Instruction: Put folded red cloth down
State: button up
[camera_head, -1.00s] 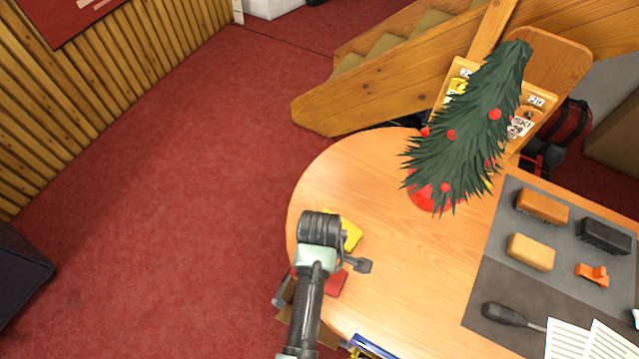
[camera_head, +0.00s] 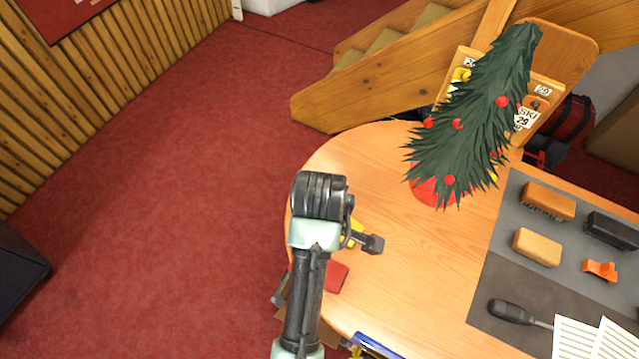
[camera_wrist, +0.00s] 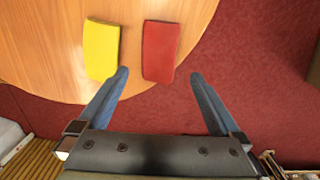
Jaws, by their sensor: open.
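The folded red cloth (camera_wrist: 161,51) lies flat on the wooden table near its rounded edge in the wrist view, beside a folded yellow cloth (camera_wrist: 102,49). My gripper (camera_wrist: 160,76) is open and empty, its two blue fingers apart, with the red cloth ahead of and between the fingertip lines; it is not gripped. In the head view, part of the red cloth (camera_head: 333,277) shows right of my arm. The yellow cloth (camera_head: 352,234) is mostly hidden behind my wrist there.
The round-ended table (camera_head: 420,275) carries a small Christmas tree (camera_head: 470,120) at the back. A grey mat (camera_head: 500,255) at right holds brushes, blocks, an orange piece (camera_head: 600,271) and a screwdriver (camera_head: 513,312). Papers lie at lower right. Red carpet is free at left.

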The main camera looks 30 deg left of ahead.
jog(key=shift+r+p, duration=1.25)
jog(key=shift+r, duration=0.75)
jog(key=w+r+m+t+y, duration=0.2)
jog(key=w+r+m+t, duration=0.55)
jog(key=w+r, duration=0.8)
jog(key=w+d+r+m+t, duration=0.1)
jog(key=w+d+r+t, duration=0.15)
jog(key=r, duration=0.55)
jog(key=w+d+r+m+t, duration=0.15)
jog(key=r+t, duration=0.25)
jog(key=r, duration=0.4)
jog(key=s+d+r+m+t, duration=0.2)
jog(key=s+r+m+t, duration=0.1)
jog(key=r, duration=0.7)
jog(key=s+d+r+m+t+h, duration=0.1)
jog(key=s+d+r+m+t, duration=0.1)
jog(key=s+r+t, duration=0.4)
jog(key=s+d+r+m+t+h, duration=0.1)
jog(key=s+d+r+m+t, duration=0.2)
jog(key=r, duration=1.2)
jog(key=shift+s+r+m+t, duration=0.3)
jog(key=shift+s+r+t, duration=0.1)
jog(key=shift+s+t, duration=0.4)
jog(key=shift+s+d, duration=0.1)
